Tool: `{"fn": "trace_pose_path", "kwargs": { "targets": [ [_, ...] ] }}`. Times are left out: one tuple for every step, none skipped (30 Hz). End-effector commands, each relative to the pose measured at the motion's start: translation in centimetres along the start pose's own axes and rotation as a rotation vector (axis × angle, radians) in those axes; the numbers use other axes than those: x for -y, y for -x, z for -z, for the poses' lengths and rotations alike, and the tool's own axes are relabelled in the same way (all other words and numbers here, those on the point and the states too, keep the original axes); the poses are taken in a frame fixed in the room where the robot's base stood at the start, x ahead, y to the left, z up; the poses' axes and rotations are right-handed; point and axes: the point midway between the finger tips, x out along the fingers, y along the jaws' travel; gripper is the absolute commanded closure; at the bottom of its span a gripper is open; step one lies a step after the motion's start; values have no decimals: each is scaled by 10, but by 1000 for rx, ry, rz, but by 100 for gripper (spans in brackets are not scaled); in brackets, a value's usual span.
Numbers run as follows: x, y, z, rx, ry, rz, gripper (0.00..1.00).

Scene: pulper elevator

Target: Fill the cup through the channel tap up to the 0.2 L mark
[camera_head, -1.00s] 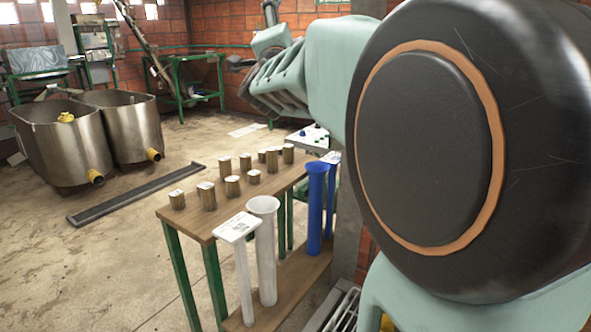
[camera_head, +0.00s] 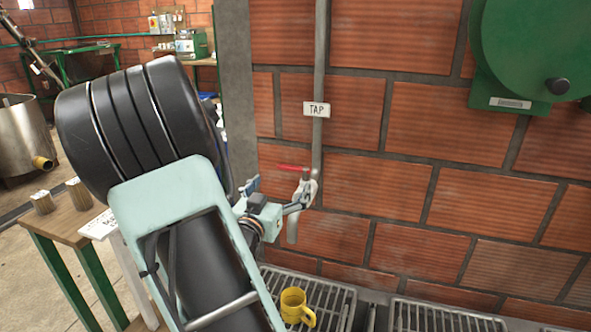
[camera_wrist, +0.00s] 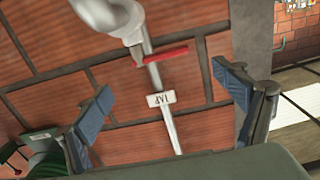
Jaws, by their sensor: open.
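The tap (camera_head: 305,190) is on a grey vertical pipe under a white TAP label (camera_head: 317,109). Its red lever (camera_head: 293,168) lies roughly level across the pipe, and its spout (camera_head: 292,230) points down. No water stream shows. A yellow cup (camera_head: 293,304) stands on a metal grate below the tap, its handle to the right; its inside level and 0.2 L mark cannot be read. My gripper (camera_head: 274,196) is near the tap's left side. In the wrist view, its blue-padded fingers (camera_wrist: 162,82) are wide apart and empty, with the red lever (camera_wrist: 165,55) between and beyond them.
The brick wall stands close behind the tap. A green machine (camera_head: 545,50) hangs at upper right. Metal grates (camera_head: 440,315) run along the wall's foot. A wooden table (camera_head: 65,215) with cylindrical samples is at left, partly behind my arm.

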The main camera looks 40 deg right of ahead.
Motion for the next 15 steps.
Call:
{"fn": "trace_pose_path", "kwargs": {
  "targets": [
    [0, -5, 0, -1, 1, -2, 11],
    [0, -8, 0, -1, 1, -2, 11],
    [-1, -14, 0, -1, 1, -2, 11],
    [-1, -19, 0, -2, 1, -3, 11],
    [-1, -25, 0, -3, 1, -3, 11],
    [-1, -32, 0, -2, 1, -3, 11],
    [-1, -39, 0, -3, 0, -4, 11],
    [-1, -44, 0, -2, 0, -3, 11],
    [-1, -53, 0, -3, 1, -2, 11],
    [-1, -58, 0, -3, 0, -2, 11],
    [0, -64, 0, -2, -1, -2, 11],
    [-1, -71, 0, -2, 0, -1, 11],
    [0, -76, 0, -3, -1, -1, 11],
    [-1, -81, 0, -2, -1, -1, 11],
    [0, -86, 1, -3, -2, -1, 11]
  ]
}}
